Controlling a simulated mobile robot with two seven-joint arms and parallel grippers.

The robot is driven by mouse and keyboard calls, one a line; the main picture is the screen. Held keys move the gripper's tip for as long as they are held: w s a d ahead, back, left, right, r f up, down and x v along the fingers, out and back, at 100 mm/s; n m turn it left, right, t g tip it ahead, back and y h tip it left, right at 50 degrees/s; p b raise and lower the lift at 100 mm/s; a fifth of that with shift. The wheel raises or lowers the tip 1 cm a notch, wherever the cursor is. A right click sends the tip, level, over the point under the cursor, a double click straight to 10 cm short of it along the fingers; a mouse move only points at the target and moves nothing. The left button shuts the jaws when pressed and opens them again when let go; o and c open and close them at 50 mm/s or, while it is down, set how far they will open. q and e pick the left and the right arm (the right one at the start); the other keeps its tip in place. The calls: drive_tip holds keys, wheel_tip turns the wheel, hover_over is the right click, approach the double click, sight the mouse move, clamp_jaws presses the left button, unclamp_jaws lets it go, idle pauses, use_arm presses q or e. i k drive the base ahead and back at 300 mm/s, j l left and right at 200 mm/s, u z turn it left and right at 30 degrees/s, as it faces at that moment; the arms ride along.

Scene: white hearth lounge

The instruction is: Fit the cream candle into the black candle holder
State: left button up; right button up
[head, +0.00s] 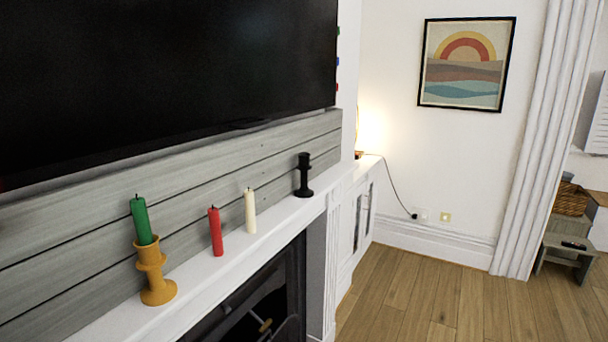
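The cream candle (250,212) stands upright on the white mantel (203,283), to the right of a red candle. The black candle holder (304,176) stands upright farther along the mantel, near its far end. No candle shows in it. The cream candle and the black holder are clearly apart. Neither of my grippers shows in the head view.
A red candle (215,232) stands on the mantel. An orange holder (156,276) with a green candle (141,220) stands nearer. A large black television (170,70) hangs above. The fireplace opening (262,305) is below. Wooden floor (440,300) lies clear at right.

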sight(303, 192)
drive_tip(key=i+l+u, duration=0.2)
drive_tip(key=u, duration=1.5)
drive_tip(key=l+u, duration=0.85)
drive_tip(key=k+l+u, duration=0.1)
drive_tip(key=l+u, duration=0.15)
drive_tip(key=l, duration=0.15)
drive_tip(key=k+l+u, duration=0.2)
drive_tip(key=l, duration=0.2)
drive_tip(key=k+l, duration=0.15)
drive_tip(key=l, duration=0.25)
drive_tip(key=k+l, duration=0.15)
drive_tip(key=l, duration=0.25)
drive_tip(key=k+l+u, duration=0.1)
drive_tip(key=l, duration=0.3)
drive_tip(key=k+l, duration=0.2)
drive_tip(key=l, duration=0.2)
